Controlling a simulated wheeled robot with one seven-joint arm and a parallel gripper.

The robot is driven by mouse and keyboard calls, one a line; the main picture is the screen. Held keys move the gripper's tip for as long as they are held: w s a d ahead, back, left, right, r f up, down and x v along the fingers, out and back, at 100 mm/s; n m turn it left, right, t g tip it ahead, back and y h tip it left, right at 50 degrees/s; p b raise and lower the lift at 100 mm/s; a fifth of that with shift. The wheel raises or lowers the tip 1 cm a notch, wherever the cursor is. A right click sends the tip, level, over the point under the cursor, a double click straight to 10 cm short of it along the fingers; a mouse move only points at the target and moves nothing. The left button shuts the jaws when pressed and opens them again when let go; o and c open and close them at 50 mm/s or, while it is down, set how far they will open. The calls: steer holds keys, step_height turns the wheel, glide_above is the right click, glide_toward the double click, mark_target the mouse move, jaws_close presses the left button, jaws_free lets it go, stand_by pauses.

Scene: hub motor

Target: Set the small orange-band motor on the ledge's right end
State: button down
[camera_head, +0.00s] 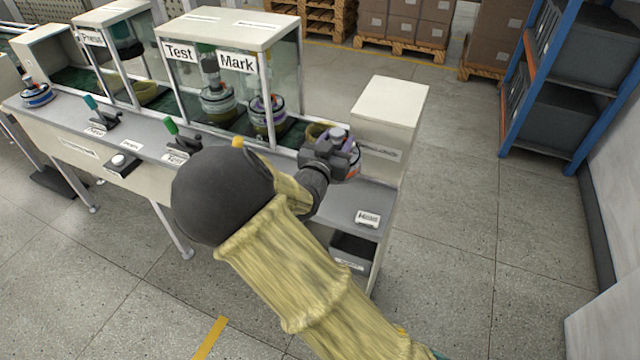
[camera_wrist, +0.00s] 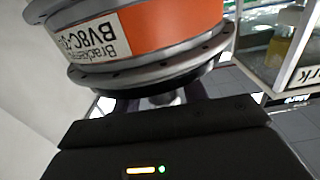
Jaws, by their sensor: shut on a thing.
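The small orange-band motor (camera_wrist: 160,30) fills the top of the wrist view, with a broad orange band, grey flanges and a white label. In the head view it shows only partly (camera_head: 354,165), behind my gripper (camera_head: 338,150). My gripper is shut on the motor; the fingertips are mostly hidden. The motor is over the right part of the bench, beside the white box. The grey ledge (camera_head: 345,196) runs along the bench front; its right end carries a small white label block. Whether the motor touches the ledge cannot be told.
A white box (camera_head: 392,105) stands at the bench's right end. Glass stations marked Test and Mark (camera_head: 238,62) hold other motors (camera_head: 217,103). Green-handled levers (camera_head: 178,135) stand on the ledge. Another motor (camera_head: 37,94) sits far left. A dark bin (camera_head: 353,250) is below the right end.

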steer(key=shift+f, duration=0.1)
steer(key=f, duration=0.4)
steer(key=shift+d+f, duration=0.2)
steer(key=shift+f, duration=0.6)
steer(key=shift+f, duration=1.85)
steer(key=shift+f+b, duration=0.1)
steer(key=shift+b, duration=0.25)
steer(key=c, duration=0.8)
jaws_free()
steer(key=shift+s+f, duration=0.1)
steer(key=shift+o, duration=0.2)
steer(key=v, duration=1.2)
